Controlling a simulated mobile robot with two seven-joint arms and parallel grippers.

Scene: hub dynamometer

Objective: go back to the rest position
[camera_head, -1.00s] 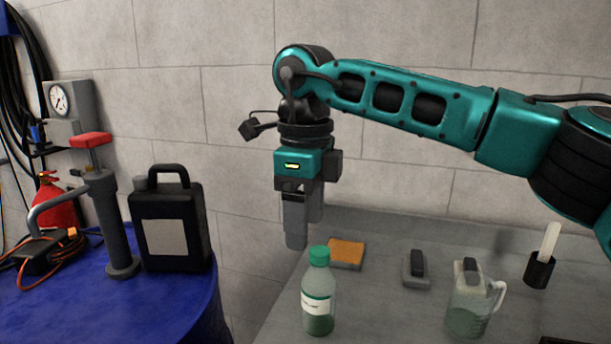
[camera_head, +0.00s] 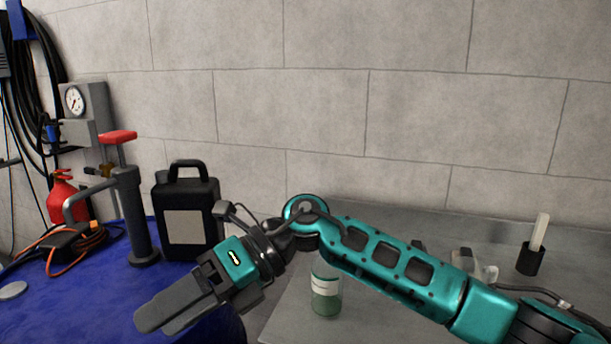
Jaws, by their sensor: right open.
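My right arm comes in from the lower right and reaches left, low across the grey bench (camera_head: 290,315). My right gripper (camera_head: 155,318) points down and to the left, in front of the blue drum top (camera_head: 85,290). It is open, and I see nothing between its fingers. My left gripper is not in view. The clear bottle with green liquid (camera_head: 325,295) stands on the bench behind my right arm, which hides its cap.
A black canister (camera_head: 188,225) and a grey pump with a red handle (camera_head: 138,215) stand on the drum. A black cup with a white stick (camera_head: 530,258) is on the bench at right. My arm partly hides a clear jug (camera_head: 488,274). A red extinguisher (camera_head: 62,198) is far left.

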